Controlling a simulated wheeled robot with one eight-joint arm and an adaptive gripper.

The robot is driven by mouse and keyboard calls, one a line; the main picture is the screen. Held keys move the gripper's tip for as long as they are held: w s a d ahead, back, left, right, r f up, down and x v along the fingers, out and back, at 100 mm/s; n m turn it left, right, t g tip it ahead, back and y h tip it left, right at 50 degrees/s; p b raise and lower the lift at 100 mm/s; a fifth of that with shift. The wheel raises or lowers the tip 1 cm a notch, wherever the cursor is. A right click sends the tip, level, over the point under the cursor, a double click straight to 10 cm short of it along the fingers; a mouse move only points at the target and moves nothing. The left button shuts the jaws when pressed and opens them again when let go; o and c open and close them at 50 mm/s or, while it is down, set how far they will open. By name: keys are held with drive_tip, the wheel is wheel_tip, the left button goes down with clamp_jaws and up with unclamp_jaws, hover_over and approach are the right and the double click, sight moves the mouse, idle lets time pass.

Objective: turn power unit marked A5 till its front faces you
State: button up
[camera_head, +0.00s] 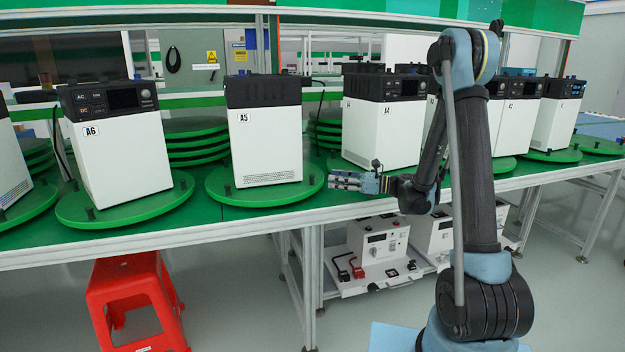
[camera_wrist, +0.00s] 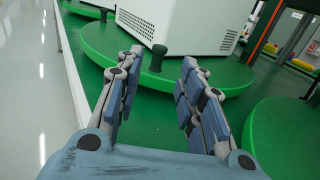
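The power unit marked A5 (camera_head: 264,140) stands upright on a round green turntable (camera_head: 265,195). The face towards me is white with the A5 label at upper left and a vent grille at the bottom. No display shows on its black top part, so its front is turned away from me. My gripper (camera_head: 334,180) is just right of this turntable, pointing left at about its height. In the wrist view my gripper (camera_wrist: 160,68) is open, with the turntable rim (camera_wrist: 120,60) ahead. A dark peg (camera_wrist: 158,58) on the turntable appears between the fingertips; I see no contact.
Unit A6 (camera_head: 119,150) stands on its turntable to the left, with its display towards me. Unit A4 (camera_head: 380,130) stands to the right, behind my gripper. A red stool (camera_head: 136,300) is under the table's left part. Power boxes (camera_head: 378,245) sit on the lower shelf.

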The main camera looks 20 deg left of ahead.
sight(312, 176)
drive_tip(key=a, duration=1)
drive_tip(key=shift+w, duration=0.2)
clamp_jaws()
